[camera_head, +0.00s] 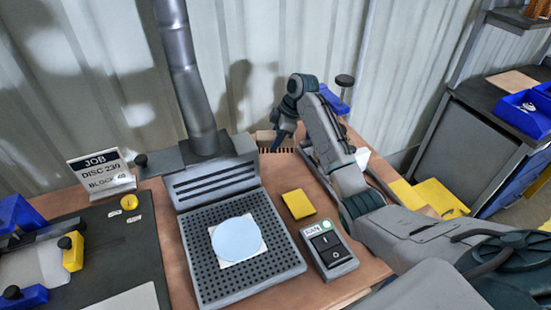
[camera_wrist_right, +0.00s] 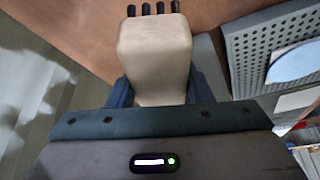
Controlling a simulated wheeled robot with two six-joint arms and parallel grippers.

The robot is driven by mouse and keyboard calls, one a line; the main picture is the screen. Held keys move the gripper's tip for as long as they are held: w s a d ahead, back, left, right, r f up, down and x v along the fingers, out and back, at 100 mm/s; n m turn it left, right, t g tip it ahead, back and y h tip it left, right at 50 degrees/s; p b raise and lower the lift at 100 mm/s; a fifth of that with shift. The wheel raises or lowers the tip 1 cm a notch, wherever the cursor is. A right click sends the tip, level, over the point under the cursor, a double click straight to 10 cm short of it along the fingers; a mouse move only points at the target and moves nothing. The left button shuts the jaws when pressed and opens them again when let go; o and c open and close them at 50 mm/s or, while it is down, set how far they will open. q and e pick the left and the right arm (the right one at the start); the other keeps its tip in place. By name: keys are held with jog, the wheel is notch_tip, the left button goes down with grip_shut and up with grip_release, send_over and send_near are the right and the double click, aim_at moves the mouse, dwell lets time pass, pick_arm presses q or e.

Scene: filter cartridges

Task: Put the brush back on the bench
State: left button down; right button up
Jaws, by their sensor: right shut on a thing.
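The brush (camera_head: 266,137) has a beige body and a row of dark bristles. In the head view it is at the back of the wooden bench (camera_head: 318,216), right of the grey duct base, bristles facing down. My right gripper (camera_head: 282,137) is shut on it. In the right wrist view the brush (camera_wrist_right: 154,60) sits between the dark blue fingers of my right gripper (camera_wrist_right: 160,95), with bristle ends pointing to the top. Whether the bristles touch the bench is hard to tell. My left gripper is not in view.
A perforated grey extraction plate (camera_head: 203,271) carries a pale blue disc (camera_head: 239,238) on a white sheet. A yellow pad (camera_head: 298,204) and a switch box (camera_head: 328,250) lie to its right. A job sign (camera_head: 101,171) and dark mat (camera_head: 112,239) are at left. A corrugated wall stands close behind.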

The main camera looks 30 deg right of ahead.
notch_tip(320, 180, down, 5)
jog(key=shift+p, duration=0.5)
notch_tip(320, 180, down, 3)
jog(key=shift+f+p, duration=0.2)
jog(key=shift+p, duration=0.3)
jog(key=shift+f, duration=0.35)
jog(key=shift+f, duration=0.1)
jog(key=o, duration=1)
jog(key=shift+c, duration=0.2)
